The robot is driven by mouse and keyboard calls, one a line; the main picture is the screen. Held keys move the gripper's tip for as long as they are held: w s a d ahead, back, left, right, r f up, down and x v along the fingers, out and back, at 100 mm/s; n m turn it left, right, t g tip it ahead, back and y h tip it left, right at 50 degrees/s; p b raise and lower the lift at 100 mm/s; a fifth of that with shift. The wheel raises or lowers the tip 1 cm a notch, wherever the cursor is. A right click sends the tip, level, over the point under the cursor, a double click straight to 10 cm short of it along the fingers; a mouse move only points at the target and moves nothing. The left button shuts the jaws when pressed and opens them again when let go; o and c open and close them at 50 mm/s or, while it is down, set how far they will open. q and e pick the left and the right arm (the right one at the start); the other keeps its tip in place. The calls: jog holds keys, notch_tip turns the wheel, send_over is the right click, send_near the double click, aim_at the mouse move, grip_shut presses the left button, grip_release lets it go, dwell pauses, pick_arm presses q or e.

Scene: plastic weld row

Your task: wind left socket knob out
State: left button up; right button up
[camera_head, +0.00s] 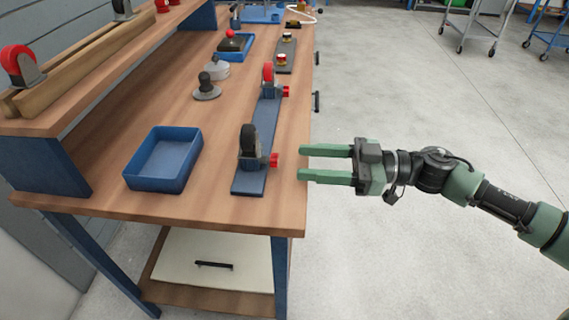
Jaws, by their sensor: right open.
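A blue strip (249,183) on the wooden bench carries two sockets with casters. The nearer socket holds a caster with a black wheel (249,140), and its red knob (274,160) points right toward the bench edge. The farther socket holds a caster with a red wheel (268,72) and has its own red knob (286,91). My right gripper (302,163) is open and empty. Its two green fingers point left, level with the nearer knob in the picture, with a small gap between fingertips and knob. My left gripper is out of view.
The wooden bench (220,205) holds an empty blue tray (164,158), a grey knobbed part (206,88) and a farther blue tray (234,46). A raised shelf (92,100) with a red-wheeled caster (20,64) runs along the left.

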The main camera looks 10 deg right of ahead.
aim_at(278, 160)
jog(key=x, duration=0.5)
jog(key=shift+c, duration=0.3)
jog(key=shift+d, duration=0.1)
grip_shut()
jog(key=n+p, duration=0.3)
jog(key=n, duration=0.1)
jog(key=shift+r+n, duration=0.1)
jog(key=shift+n, duration=0.7)
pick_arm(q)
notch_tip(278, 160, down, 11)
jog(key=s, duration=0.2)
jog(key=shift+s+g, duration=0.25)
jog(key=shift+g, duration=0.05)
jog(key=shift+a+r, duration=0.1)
